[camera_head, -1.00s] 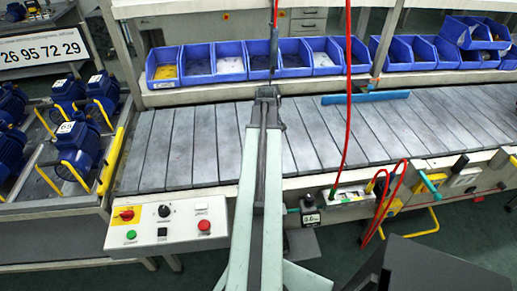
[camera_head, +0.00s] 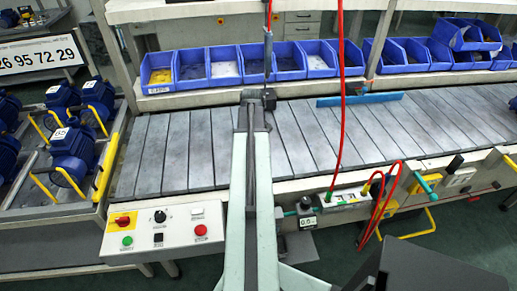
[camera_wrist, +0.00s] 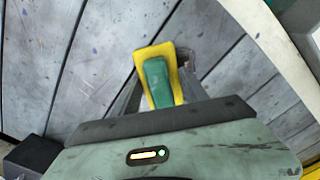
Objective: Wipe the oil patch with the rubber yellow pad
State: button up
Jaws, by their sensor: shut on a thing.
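In the wrist view the yellow pad (camera_wrist: 144,58) with a green upper part (camera_wrist: 157,84) is held between the dark fingers of my gripper (camera_wrist: 160,82). My gripper is shut on it, over the grey slatted surface. In the head view my arm reaches out over the slatted conveyor (camera_head: 190,150), and its far end hides the gripper and pad. I cannot make out a clear oil patch; only small dark marks and smudges show on the slats in the wrist view. Whether the pad touches the slats I cannot tell.
Blue bins (camera_head: 225,67) line the conveyor's back. A blue strip (camera_head: 360,99) lies on the slats at right. A red hose (camera_head: 341,100) hangs beside my arm. Blue motors (camera_head: 72,150) stand at left, and a control panel (camera_head: 165,231) is at the front. Slats either side look largely clear.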

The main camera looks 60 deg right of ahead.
jog(key=shift+w+a, duration=0.75)
jog(key=shift+w, duration=0.35)
jog(key=shift+w+a, duration=0.75)
jog(key=shift+w, duration=0.3)
jog(key=shift+w+d, duration=0.5)
jog(key=shift+d, duration=0.35)
jog(key=shift+s+d+r, duration=0.1)
jog(key=shift+s+d, duration=0.5)
jog(key=shift+s, duration=0.25)
jog(key=shift+s+d, duration=0.6)
jog(key=shift+s, duration=0.25)
jog(key=shift+s+d, duration=0.6)
jog(key=shift+s, duration=0.25)
jog(key=shift+s+d, duration=0.55)
jog(key=shift+s, duration=0.3)
notch_tip(320, 180, up, 6)
jog(key=p, duration=0.6)
jog(key=shift+w, duration=0.1)
notch_tip(320, 180, up, 3)
jog(key=p, duration=0.3)
